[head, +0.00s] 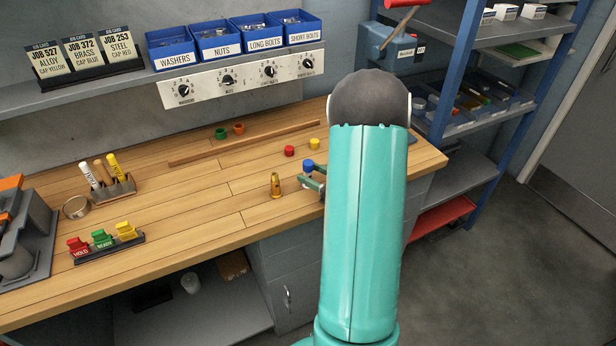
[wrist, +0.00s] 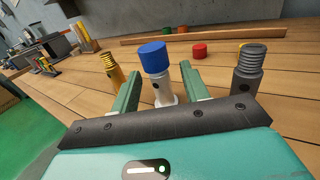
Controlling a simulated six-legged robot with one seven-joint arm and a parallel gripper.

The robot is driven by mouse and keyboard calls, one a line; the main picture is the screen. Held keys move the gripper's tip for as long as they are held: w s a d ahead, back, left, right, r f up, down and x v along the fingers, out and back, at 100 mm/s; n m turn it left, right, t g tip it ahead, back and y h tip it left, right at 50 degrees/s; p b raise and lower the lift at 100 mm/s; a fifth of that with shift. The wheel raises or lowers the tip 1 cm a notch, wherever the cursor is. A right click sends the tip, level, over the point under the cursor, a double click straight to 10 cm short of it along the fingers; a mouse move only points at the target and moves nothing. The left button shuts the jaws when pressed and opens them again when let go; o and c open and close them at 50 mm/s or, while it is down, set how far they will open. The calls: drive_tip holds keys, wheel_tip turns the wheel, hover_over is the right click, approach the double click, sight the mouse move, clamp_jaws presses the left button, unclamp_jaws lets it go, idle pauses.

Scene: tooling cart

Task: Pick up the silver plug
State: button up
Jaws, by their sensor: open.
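The silver plug (wrist: 160,86) stands upright on the wooden bench with a blue cap (wrist: 153,57) on top. In the wrist view it is between the two green fingers of my gripper (wrist: 160,80), which is open, with a gap showing on each side. In the head view my gripper (head: 314,182) is at the bench's right part; the blue cap (head: 308,164) shows there, and the plug's body is mostly hidden.
A brass plug (wrist: 112,72) stands just left of my gripper and a dark grey threaded plug (wrist: 248,70) just right. A red cap (wrist: 199,50) and a wooden strip (head: 245,143) lie behind. A tag rack (head: 108,246) stands farther left.

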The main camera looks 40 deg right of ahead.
drive_tip(key=shift+x, duration=0.8)
clamp_jaws()
drive_tip(key=shift+r, duration=0.15)
